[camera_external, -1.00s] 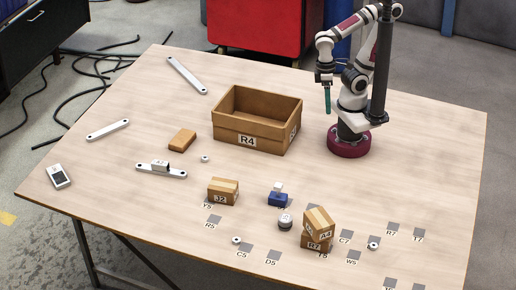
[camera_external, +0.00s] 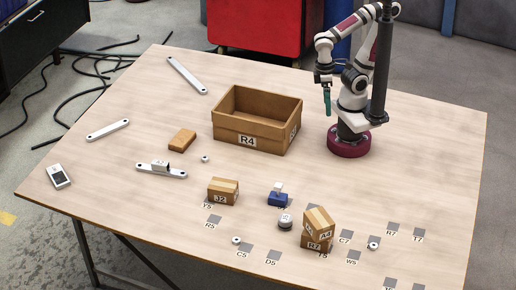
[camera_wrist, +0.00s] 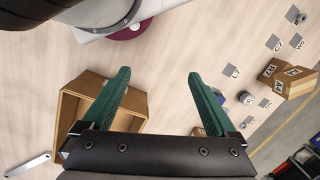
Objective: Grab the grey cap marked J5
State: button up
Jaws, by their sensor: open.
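A small round grey cap (camera_external: 285,221) stands on the table in the front middle of the external view, left of a stack of two boxes. It also shows at the right of the wrist view (camera_wrist: 246,98), where its marking is too small to read. My gripper (camera_external: 327,101) hangs above the table near my base, far behind the cap and apart from it. In the wrist view its green fingers (camera_wrist: 160,76) are spread, with only bare table between them.
Stacked cardboard boxes (camera_external: 318,228) stand close right of the cap. A blue block with a white top (camera_external: 278,198) is just behind it, and box J2 (camera_external: 223,191) is to the left. An open cardboard bin R4 (camera_external: 247,140) stands left of my gripper. Marked grey squares lie around.

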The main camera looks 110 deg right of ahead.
jog(key=w+d+f+n+g+h, duration=0.1)
jog(key=w+d+f+n+h, duration=0.25)
jog(key=n+h, duration=0.35)
jog(key=n+t+y, duration=0.4)
jog(key=n+t, duration=1.1)
jog(key=n, duration=1.7)
send_over(285, 218)
jog(key=s, duration=1.4)
notch_tip(285, 218, down, 12)
jog(key=shift+r, duration=0.15)
jog(key=shift+y, duration=0.3)
jog(key=x, duration=1.5)
jog(key=shift+w+a+f, duration=0.15)
jog(key=shift+a+f, duration=0.1)
jog(key=shift+a, duration=0.2)
grip_shut()
